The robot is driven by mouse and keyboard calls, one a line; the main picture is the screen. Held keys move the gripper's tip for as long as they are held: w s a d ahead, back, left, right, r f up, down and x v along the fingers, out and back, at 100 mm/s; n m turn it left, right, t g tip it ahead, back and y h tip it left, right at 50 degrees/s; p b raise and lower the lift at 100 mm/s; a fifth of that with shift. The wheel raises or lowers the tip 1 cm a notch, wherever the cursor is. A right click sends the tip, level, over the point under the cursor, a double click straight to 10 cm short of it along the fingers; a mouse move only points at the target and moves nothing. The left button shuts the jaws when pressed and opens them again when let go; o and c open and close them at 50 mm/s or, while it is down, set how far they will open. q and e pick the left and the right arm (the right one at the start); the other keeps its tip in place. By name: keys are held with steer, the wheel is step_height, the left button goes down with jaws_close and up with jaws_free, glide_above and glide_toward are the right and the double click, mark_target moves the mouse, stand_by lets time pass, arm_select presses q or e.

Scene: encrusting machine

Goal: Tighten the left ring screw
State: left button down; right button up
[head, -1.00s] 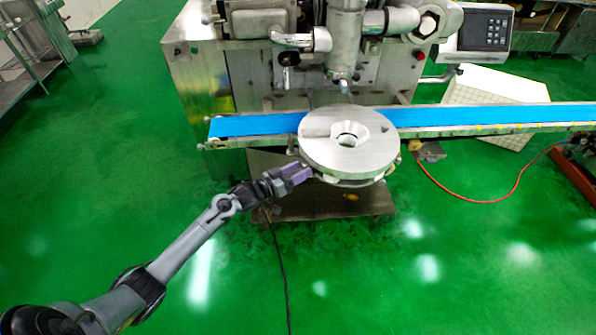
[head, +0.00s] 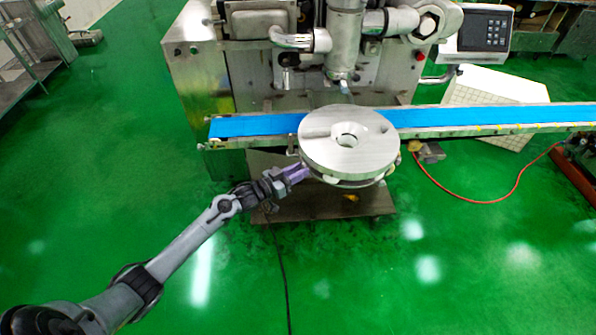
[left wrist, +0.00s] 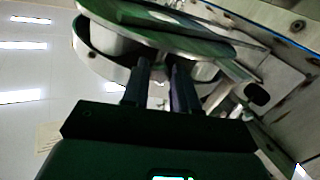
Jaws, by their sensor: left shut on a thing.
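A round metal disc (head: 349,125) with a central hole sits in front of the machine over the blue belt. My left gripper (head: 301,172) is at the left front edge of the disc, just below its rim. In the left wrist view the fingers of my left gripper (left wrist: 163,95) reach up to the ring (left wrist: 100,58) under the disc. They are close together on something small at the ring's edge. The left ring screw itself is hidden or too dark to make out between the fingertips. My right gripper does not show.
The blue conveyor belt (head: 250,125) runs across behind the disc. The steel machine body (head: 200,75) stands behind it. A dark cable (head: 279,265) and a red hose (head: 480,201) lie on the green floor, which is open at the front.

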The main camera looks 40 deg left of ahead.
arm_select(q)
steer(key=m, duration=0.8)
steer(key=shift+a, duration=0.1)
steer(key=m, duration=0.4)
steer(key=shift+w+r+m, duration=0.1)
steer(key=shift+m, duration=0.3)
steer(key=m+b, duration=0.1)
steer(key=m, duration=0.3)
steer(key=shift+a, duration=0.1)
steer(key=m, duration=0.4)
steer(key=shift+r, duration=0.15)
steer(key=m+b, duration=0.1)
steer(key=m, duration=0.3)
steer(key=shift+m, duration=0.3)
steer(key=m, duration=0.4)
steer(key=shift+r+m+b, duration=0.1)
steer(key=shift+m+b, duration=0.2)
steer(key=shift+m, duration=2)
steer(key=shift+b, duration=0.3)
